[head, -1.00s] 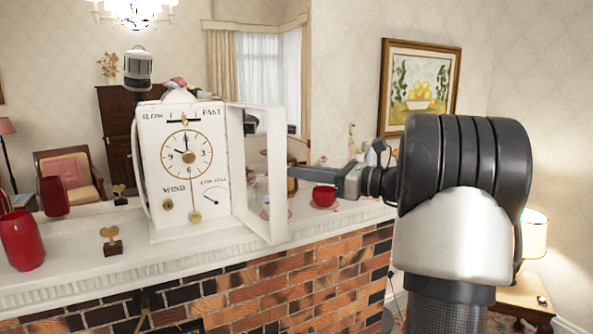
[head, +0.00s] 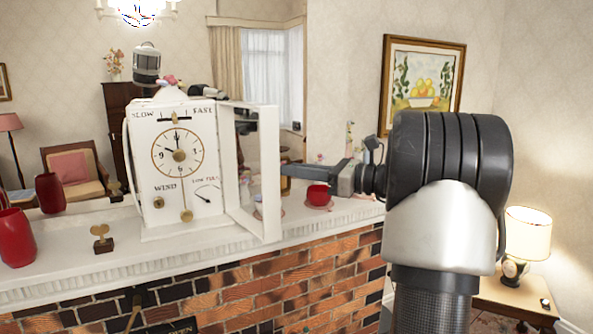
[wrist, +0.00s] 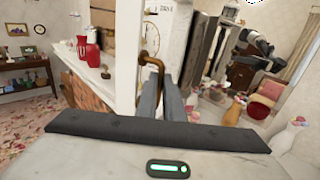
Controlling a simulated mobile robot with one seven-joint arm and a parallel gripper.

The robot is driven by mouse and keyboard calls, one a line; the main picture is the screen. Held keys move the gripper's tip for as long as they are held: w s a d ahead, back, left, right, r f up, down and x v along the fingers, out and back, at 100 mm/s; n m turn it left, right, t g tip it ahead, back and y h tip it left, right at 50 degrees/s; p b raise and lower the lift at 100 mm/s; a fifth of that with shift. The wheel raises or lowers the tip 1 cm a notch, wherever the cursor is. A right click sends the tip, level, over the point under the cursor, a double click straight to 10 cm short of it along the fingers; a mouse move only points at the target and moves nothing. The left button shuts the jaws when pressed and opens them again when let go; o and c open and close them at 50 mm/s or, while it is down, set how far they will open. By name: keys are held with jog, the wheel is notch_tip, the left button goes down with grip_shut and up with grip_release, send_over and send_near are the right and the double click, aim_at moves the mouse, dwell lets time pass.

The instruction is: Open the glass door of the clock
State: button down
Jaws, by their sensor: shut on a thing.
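The white clock (head: 152,215) stands upright on the mantel, with its round dial (head: 165,166) facing the head camera. Its white-framed glass door (head: 269,160) stands swung out at the right side of the clock, clearly apart from the face. My gripper (head: 286,170) reaches in from the right to the door's outer edge. In the wrist view, a curved brass handle (wrist: 152,63) on the door runs down to my fingers (wrist: 161,100), which are shut on it. The door frame hides the handle and fingertips in the head view.
The white mantel shelf (head: 60,265) tops a brick fireplace (head: 240,295). Red vases (head: 14,238) and a small brass key-shaped ornament (head: 102,240) stand left of the clock. A red cup (head: 318,194) sits on the right, close to my gripper.

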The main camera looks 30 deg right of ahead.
jog(key=c, duration=2.1)
grip_release()
jog(key=shift+w+a+r, duration=0.15)
jog(key=shift+a+r, duration=0.05)
jog(key=shift+a, duration=0.2)
jog(key=shift+o, duration=1)
jog(key=shift+w+a+f, duration=0.1)
jog(key=shift+w, duration=0.05)
jog(key=b+v, duration=0.1)
jog(key=v, duration=1.7)
jog(key=shift+b, duration=0.4)
jog(key=shift+w, duration=0.15)
